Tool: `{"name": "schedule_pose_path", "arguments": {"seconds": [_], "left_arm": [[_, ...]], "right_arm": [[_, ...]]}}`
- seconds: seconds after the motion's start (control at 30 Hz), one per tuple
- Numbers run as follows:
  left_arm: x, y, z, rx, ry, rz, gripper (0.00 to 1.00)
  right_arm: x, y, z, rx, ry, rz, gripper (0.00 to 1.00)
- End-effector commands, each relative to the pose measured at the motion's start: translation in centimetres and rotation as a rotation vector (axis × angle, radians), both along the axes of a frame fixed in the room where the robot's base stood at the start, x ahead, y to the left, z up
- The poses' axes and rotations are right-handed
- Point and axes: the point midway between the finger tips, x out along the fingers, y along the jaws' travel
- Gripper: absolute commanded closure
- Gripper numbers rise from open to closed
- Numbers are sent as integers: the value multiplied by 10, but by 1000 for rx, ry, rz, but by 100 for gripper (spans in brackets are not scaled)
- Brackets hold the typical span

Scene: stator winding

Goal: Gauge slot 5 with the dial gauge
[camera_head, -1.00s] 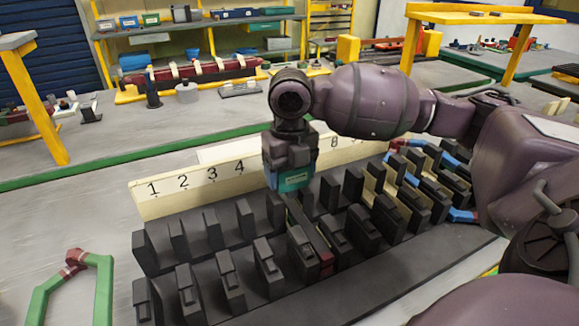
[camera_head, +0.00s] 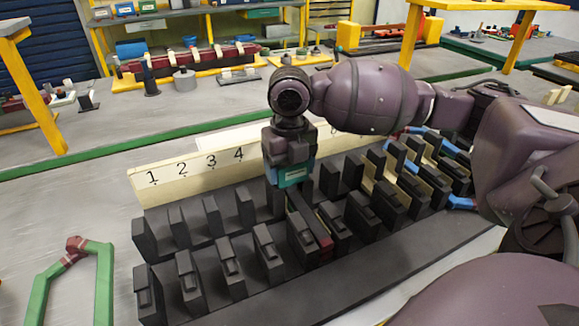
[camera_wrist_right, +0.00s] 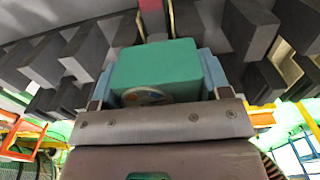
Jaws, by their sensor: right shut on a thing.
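The stator (camera_head: 250,285) is a black base with two rows of upright black teeth. The gauge is low at the rear row, right of number 4 on the pale number board (camera_head: 160,186). A dark bar with a dark red end (camera_head: 326,250) runs forward between teeth below it.
Blue and cream coils (camera_head: 410,170) fill slots at the stator's right. A green coil with a dark red top (camera_head: 75,247) is at the lower left. Shelves and another bench with a red part (camera_head: 190,60) stand behind. Bare table shows left of the stator.

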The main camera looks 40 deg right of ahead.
Motion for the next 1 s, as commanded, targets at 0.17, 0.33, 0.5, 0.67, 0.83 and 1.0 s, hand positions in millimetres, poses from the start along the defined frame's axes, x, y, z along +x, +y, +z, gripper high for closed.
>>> {"name": "schedule_pose_path", "arguments": {"seconds": [0.17, 0.33, 0.5, 0.67, 0.83, 1.0], "left_arm": [[0, 1, 1, 4, -1, -3, 57], [1, 2, 2, 6, -3, -6, 57], [1, 2, 4, 7, -6, -6, 57], [2, 1, 4, 6, -7, -5, 57], [2, 0, 4, 0, -8, -1, 57], [3, -1, 5, -5, -9, 4, 57]], "right_arm": [[0, 0, 0, 1, -1, 0, 54], [0, 0, -1, 1, -1, 0, 54], [0, 0, -2, 1, -1, 0, 54], [0, 0, -3, 1, -1, 0, 21], [0, 0, -3, 0, -1, 0, 0], [0, 0, -4, 0, 0, 0, 0]]}}
